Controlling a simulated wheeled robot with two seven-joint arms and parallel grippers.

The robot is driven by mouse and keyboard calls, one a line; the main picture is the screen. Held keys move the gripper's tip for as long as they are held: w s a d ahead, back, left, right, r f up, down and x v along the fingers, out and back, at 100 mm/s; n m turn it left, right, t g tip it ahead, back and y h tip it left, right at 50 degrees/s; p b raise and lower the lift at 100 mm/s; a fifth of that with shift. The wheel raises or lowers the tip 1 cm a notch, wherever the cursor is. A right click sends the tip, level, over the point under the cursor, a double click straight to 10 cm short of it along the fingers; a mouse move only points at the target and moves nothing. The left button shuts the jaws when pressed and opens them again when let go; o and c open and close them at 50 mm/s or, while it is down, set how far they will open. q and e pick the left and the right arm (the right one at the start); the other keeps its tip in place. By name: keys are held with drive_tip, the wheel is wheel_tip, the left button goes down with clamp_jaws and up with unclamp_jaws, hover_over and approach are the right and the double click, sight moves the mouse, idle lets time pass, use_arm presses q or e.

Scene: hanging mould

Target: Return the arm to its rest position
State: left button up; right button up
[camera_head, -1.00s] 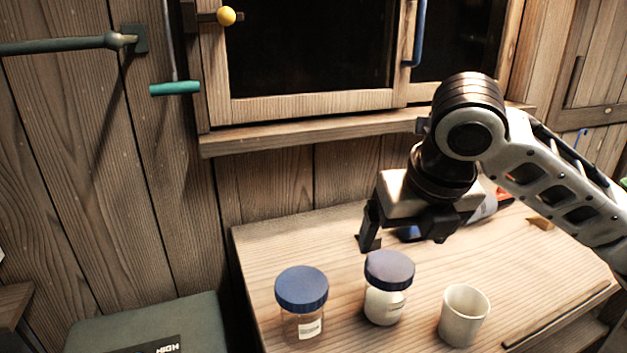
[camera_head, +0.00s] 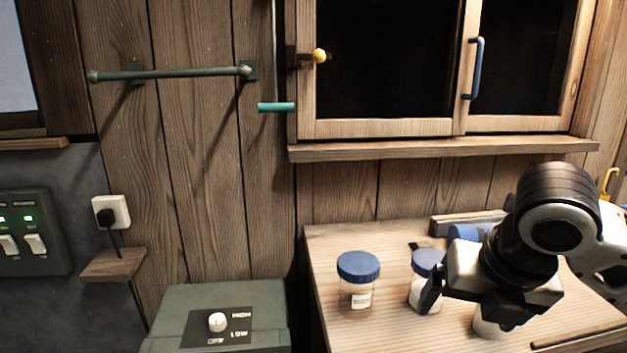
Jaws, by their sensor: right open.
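My right arm comes in from the right. Its gripper (camera_head: 472,308) points down over the right part of the wooden table (camera_head: 335,245) and is open, with nothing seen between its fingers. Its left finger overlaps a white jar with a blue lid (camera_head: 426,262) in the picture; I cannot tell whether they touch. A whitish cup (camera_head: 488,325) is mostly hidden behind the gripper. Another blue-lidded jar (camera_head: 358,268) stands upright and clear to the left. My left gripper is not in view.
A cabinet ledge (camera_head: 440,150) juts out above the table. A green rail (camera_head: 170,74) and a teal handle (camera_head: 276,107) are on the wall at left. A green box with a dial (camera_head: 217,322) stands left of the table. A blue object (camera_head: 464,232) lies behind the gripper.

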drive_tip(key=s+a+f+m+y, duration=0.2)
drive_tip(key=s+a+f+m, duration=0.1)
drive_tip(key=f+m, duration=0.5)
drive_tip(key=s+a+f+m+y, duration=0.1)
drive_tip(key=s+a+f+m, duration=0.3)
drive_tip(key=f+m, duration=0.35)
drive_tip(key=s+d+f+m+g+h, duration=0.1)
drive_tip(key=s+d+f+m+h, duration=0.1)
drive_tip(key=s+d+f+m, duration=0.45)
drive_tip(key=s+d+f+m+h, duration=0.1)
drive_tip(key=s+f+m, duration=0.2)
drive_tip(key=s+m, duration=0.5)
drive_tip(key=w+a+f+t+y, duration=0.2)
drive_tip(key=w+a+f+t, duration=0.3)
drive_tip(key=w, duration=0.4)
drive_tip(key=shift+a+f+m+t+y, duration=0.3)
drive_tip(key=shift+f+t, duration=0.35)
drive_tip(key=shift+t, duration=0.25)
